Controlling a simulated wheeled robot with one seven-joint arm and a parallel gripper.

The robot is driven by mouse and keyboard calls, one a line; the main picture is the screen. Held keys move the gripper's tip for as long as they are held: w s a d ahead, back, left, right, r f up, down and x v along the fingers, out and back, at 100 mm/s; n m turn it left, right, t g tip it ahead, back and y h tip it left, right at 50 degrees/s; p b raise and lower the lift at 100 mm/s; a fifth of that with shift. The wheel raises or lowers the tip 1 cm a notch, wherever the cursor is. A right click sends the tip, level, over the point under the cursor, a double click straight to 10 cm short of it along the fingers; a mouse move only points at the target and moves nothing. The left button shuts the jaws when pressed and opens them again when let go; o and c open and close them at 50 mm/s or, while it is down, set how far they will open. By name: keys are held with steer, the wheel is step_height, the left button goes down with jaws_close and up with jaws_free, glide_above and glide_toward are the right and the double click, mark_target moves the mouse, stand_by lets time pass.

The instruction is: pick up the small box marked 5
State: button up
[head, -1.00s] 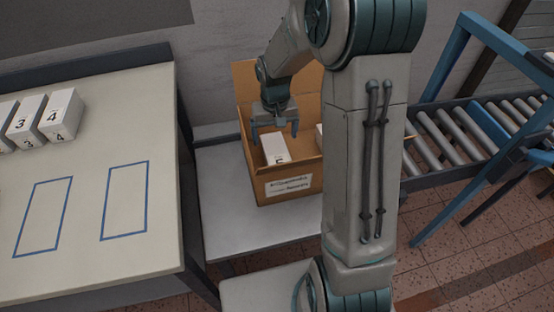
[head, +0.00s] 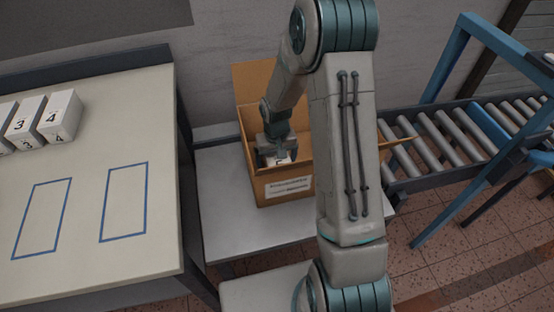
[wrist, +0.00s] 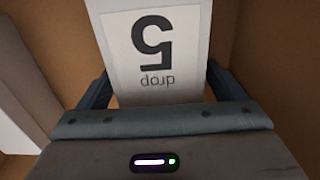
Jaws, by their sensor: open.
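The small white box marked 5 (wrist: 150,50) lies inside the open cardboard box and fills the upper middle of the wrist view, its label upside down there. In the head view only a small part of it (head: 279,161) shows beneath my gripper. My gripper (head: 277,156) is down inside the cardboard box, right over the small box. In the wrist view my gripper (wrist: 160,92) is open, with a dark finger on each side of the small box. The fingertips are partly hidden, and I cannot tell whether they touch it.
The cardboard box (head: 290,190) stands on a grey side table (head: 235,225). Another white box edge (wrist: 20,115) shows at the wrist view's left. A table (head: 110,100) with boxes 3 and 4 (head: 60,115) and two blue outlines is at left. A roller conveyor (head: 440,145) is at right.

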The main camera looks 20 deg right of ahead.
steer(key=c, duration=1.2)
steer(key=shift+o, duration=0.2)
